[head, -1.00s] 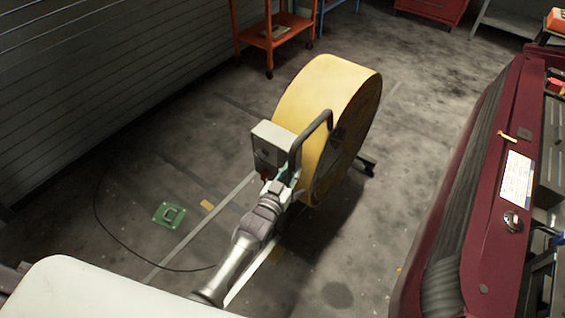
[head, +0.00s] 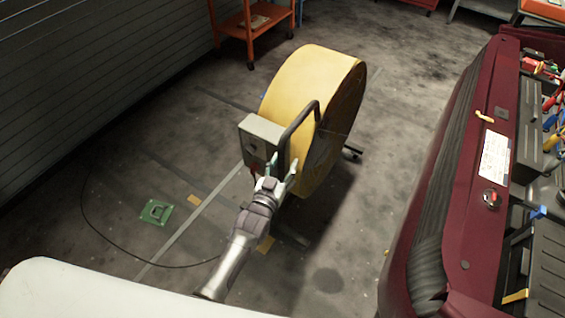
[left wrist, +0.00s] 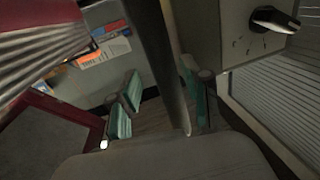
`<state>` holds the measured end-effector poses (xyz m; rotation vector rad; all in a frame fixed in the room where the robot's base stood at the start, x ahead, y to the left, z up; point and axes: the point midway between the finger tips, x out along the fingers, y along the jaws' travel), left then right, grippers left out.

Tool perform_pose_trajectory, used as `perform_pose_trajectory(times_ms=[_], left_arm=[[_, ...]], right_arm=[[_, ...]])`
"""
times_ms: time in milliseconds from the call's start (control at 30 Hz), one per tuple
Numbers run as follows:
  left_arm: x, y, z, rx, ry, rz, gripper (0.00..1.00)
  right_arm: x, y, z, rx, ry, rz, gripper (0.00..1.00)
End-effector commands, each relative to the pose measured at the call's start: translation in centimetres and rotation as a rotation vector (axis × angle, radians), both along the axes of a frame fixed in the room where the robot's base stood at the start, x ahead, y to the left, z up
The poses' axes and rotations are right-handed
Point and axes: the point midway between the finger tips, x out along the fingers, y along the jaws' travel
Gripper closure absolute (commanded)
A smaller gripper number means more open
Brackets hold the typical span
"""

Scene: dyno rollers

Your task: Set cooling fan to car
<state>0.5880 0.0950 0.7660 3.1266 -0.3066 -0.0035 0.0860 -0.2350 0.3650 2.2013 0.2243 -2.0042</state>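The cooling fan (head: 300,95) is a large yellow drum standing upright on the floor, with a grey control box (head: 262,140) and a dark bent handle (head: 300,124) on its near side. My left gripper (head: 281,172) is at the lower end of the handle, below and beside the box. In the left wrist view, the handle bar (left wrist: 160,60) passes between its two teal-padded fingers (left wrist: 163,92); a gap shows on the left side, so it is open around the bar. The car's dark red front (head: 478,190) with a black grille is at the right. My right gripper is not in view.
Clear floor lies between fan and car. A black cable (head: 95,225) curves over the floor at left, near a green plate (head: 157,212). An orange cart (head: 247,32) stands behind, by the ribbed wall (head: 90,80). Tools lie in trays at the right edge.

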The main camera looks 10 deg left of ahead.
Motion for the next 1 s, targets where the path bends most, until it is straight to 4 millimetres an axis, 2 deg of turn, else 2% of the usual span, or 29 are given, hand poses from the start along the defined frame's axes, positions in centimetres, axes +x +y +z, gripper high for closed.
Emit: perform_pose_trajectory(times_ms=[267, 367, 700, 833, 1000], left_arm=[[-0.4, 0.3, 0.0, 0.001, -0.001, 0.002, 0.53], [-1.8, 0.5, 0.0, 0.002, 0.001, 0.002, 0.53], [-8.8, 1.8, -0.1, 0.002, 0.001, 0.001, 0.53], [-10.6, 2.1, 0.0, 0.001, 0.001, 0.0, 0.53], [-11.7, 2.3, 0.1, 0.001, -0.001, 0.0, 0.53]], right_arm=[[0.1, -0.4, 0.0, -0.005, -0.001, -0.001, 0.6], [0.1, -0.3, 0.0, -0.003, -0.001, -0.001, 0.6], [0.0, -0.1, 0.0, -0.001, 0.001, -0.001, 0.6], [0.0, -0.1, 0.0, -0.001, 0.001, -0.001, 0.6], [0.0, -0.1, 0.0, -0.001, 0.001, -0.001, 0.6]])
